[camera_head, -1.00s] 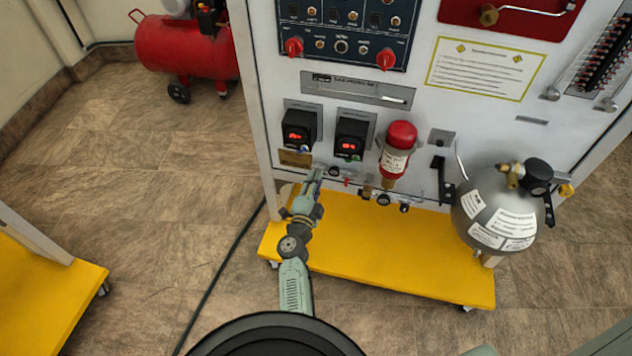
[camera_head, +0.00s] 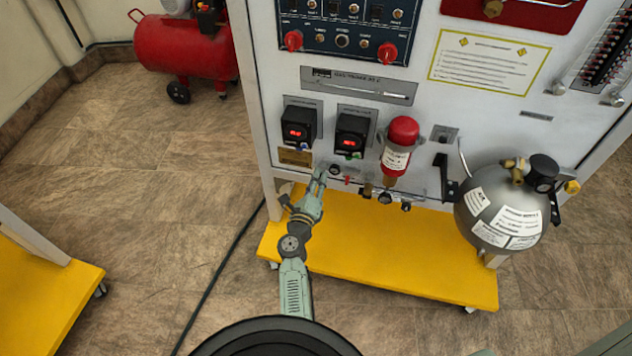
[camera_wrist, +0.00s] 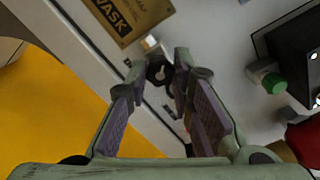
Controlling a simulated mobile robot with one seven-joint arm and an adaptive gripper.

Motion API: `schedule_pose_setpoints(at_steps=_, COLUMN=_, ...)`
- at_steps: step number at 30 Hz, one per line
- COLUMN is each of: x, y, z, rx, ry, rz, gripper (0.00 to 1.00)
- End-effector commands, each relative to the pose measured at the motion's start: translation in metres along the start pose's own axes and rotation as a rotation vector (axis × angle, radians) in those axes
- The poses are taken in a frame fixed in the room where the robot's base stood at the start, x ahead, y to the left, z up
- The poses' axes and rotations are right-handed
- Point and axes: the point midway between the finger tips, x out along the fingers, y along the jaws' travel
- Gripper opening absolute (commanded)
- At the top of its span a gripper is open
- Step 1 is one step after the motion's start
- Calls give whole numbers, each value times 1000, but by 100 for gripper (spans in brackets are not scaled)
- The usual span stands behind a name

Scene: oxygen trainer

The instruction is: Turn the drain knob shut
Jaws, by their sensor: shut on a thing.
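The drain knob (camera_wrist: 159,71) is small and dark with a pale mark on its face. In the wrist view it sits low on the white panel, below a brass plate (camera_wrist: 130,14). My gripper (camera_wrist: 160,74) has one fingertip on each side of the knob and is shut on it. In the head view my gripper (camera_head: 318,174) reaches the lower left part of the panel, and its fingers hide the knob there.
Two black display boxes (camera_head: 298,126) are above my gripper. A yellow base (camera_head: 370,262) lies below. Open floor is on the left.

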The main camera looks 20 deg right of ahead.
Motion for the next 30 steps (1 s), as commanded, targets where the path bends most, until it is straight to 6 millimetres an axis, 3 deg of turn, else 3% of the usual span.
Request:
schedule_pose_setpoints(at_steps=15, x=0, y=0, z=1, rx=469, ry=-3, rz=0, gripper=0)
schedule_pose_setpoints(at_steps=30, x=0, y=0, z=1, rx=705, ry=-3, rz=0, gripper=0)
